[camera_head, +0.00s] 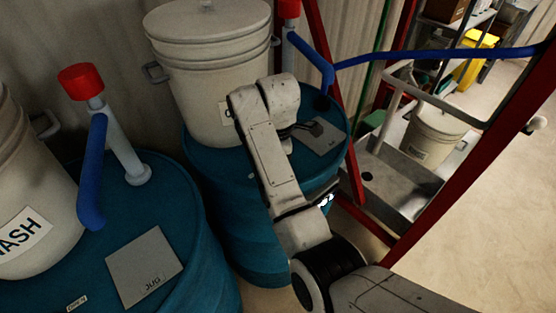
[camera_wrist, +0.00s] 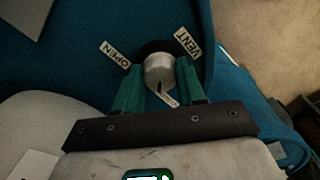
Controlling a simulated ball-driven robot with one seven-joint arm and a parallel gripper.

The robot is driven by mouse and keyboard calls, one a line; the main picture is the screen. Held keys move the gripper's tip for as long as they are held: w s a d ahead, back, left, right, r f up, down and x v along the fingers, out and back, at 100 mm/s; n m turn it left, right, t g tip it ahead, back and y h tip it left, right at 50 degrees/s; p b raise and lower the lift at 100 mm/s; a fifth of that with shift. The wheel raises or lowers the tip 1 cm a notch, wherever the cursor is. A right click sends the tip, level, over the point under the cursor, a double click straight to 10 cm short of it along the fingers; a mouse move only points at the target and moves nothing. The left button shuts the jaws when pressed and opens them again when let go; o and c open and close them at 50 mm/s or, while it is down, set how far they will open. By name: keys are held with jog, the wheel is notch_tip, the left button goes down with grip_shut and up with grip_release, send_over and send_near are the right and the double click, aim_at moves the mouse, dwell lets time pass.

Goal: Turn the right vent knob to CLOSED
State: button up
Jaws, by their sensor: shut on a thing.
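The vent knob (camera_wrist: 159,73) is a pale round knob on a dark base on the blue drum top, seen in the wrist view. My gripper (camera_wrist: 158,66) has its two green fingers shut on the knob's sides. An OPEN label (camera_wrist: 116,55) lies at the knob's upper left and a VENT label (camera_wrist: 187,42) at its upper right. A third small label (camera_wrist: 169,98) lies just below the knob, its text too small to read. A small dark mark on the knob's lower edge faces near this label. In the head view, my arm hides the knob and fingers on the right blue drum (camera_head: 237,222).
A white lidded bucket (camera_head: 205,65) stands on the right drum, beside a grey plate (camera_head: 318,139). The left drum (camera_head: 195,258) carries another bucket (camera_head: 28,205) and a red-capped pipe (camera_head: 122,145). A red frame post (camera_head: 470,150) and metal sink (camera_head: 395,185) stand right.

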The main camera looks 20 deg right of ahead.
jog(key=shift+n, duration=0.3)
dwell(0.4)
jog(key=o, duration=1.1)
jog(key=shift+c, duration=0.2)
jog(key=shift+w+a+r, duration=0.1)
jog(key=shift+w+r, duration=0.05)
jog(key=shift+r, duration=2.15)
jog(key=shift+s+r, duration=0.2)
jog(key=shift+r, duration=0.2)
jog(key=shift+s+r, duration=0.1)
jog(key=shift+r, duration=2.6)
